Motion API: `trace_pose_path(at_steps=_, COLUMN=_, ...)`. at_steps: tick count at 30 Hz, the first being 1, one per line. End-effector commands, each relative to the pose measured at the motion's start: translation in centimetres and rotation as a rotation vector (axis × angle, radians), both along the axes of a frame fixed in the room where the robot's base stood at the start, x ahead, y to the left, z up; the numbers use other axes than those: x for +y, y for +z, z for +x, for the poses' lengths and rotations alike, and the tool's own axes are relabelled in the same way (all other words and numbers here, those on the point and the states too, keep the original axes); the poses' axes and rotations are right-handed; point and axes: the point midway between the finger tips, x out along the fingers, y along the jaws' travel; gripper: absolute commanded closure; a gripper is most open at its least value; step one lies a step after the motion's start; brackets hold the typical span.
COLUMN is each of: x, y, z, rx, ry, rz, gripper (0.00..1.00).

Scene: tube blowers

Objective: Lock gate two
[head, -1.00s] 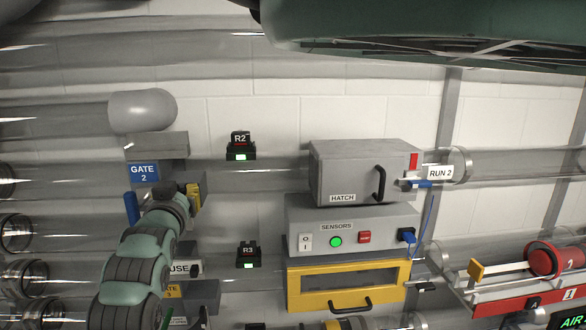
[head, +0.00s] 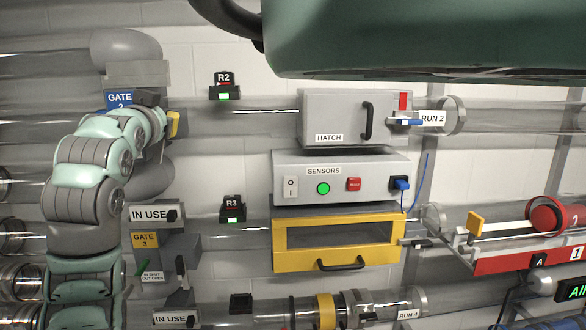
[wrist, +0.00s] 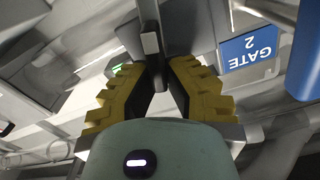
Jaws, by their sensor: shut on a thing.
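The gate two housing (head: 138,75) is a grey block at the upper left in the head view, with a blue GATE 2 sign (head: 119,98) under it. The sign also shows upside down in the wrist view (wrist: 248,50). In the head view my gripper (head: 172,125) is just right of and below the sign, and my arm hides much of the gate's lower part. A blue bar (wrist: 308,50) is at the wrist view's right edge.
An IN USE plate (head: 148,213) and the GATE 3 sign (head: 145,240) sit below. Small R2 (head: 224,85) and R3 (head: 233,208) boxes with green lights are to the right. The HATCH box (head: 340,115) and SENSORS box (head: 335,180) stand beyond them.

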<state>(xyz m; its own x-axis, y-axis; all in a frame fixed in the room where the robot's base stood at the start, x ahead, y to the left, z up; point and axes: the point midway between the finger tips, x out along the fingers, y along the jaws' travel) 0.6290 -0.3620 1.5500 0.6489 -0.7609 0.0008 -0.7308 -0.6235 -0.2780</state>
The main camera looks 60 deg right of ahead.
Motion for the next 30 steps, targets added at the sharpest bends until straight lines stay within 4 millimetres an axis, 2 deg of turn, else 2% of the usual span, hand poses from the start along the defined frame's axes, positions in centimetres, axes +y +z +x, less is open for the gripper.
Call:
trace_pose_path(at_steps=1, x=-0.07, y=-0.64, z=0.07, rx=-0.014, ry=-0.001, rz=0.010, gripper=1.00)
trace_pose_path(at_steps=14, x=-0.37, y=-0.77, z=0.32, rx=-0.166, ry=-0.001, rz=0.145, gripper=1.00)
trace_pose_path(at_steps=30, x=-0.93, y=-1.22, z=-0.24, rx=-0.550, ry=-0.004, rz=0.477, gripper=1.00)
